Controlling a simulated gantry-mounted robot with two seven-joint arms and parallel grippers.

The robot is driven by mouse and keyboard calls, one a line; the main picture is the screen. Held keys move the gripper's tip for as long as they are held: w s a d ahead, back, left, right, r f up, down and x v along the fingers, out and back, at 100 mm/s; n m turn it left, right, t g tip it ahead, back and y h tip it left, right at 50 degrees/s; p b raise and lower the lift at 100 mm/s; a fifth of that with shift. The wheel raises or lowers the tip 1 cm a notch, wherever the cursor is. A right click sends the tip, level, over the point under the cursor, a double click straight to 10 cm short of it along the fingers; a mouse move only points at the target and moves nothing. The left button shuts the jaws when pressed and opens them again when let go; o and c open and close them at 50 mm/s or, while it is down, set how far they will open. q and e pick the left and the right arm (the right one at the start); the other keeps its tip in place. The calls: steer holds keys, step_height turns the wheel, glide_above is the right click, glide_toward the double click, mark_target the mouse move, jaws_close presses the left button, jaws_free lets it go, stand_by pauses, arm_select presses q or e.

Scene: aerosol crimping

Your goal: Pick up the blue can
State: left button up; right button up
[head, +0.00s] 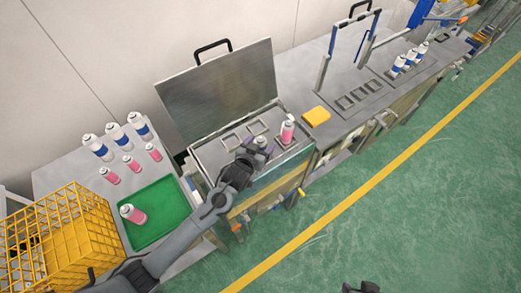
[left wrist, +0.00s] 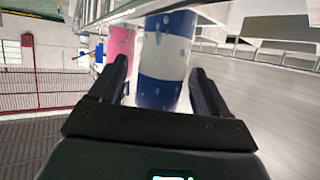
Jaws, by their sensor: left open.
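My left gripper (head: 257,153) reaches into the open metal bath (head: 213,155) in the head view. In the left wrist view its two fingers stand open, one on each side of a blue-and-white can (left wrist: 162,62) with drops on it. Gaps show between the fingers and the can. In the head view only the can's pale top (head: 260,141) shows; the gripper hides the rest. A pink can (head: 287,133) stands to its right, and shows behind the left finger in the left wrist view (left wrist: 120,42). A dark part, likely my right gripper (head: 362,287), shows at the bottom edge.
The bath's raised lid (head: 218,88) stands behind. On the left are several blue and pink cans, a green tray (head: 165,205) with one pink can, and a yellow crate (head: 70,235). A yellow sponge-like block (head: 316,116) and several blue cans (head: 410,57) are to the right.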

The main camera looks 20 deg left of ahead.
arm_select(q)
steer(key=shift+c, duration=0.2)
steer(key=c, duration=1.1)
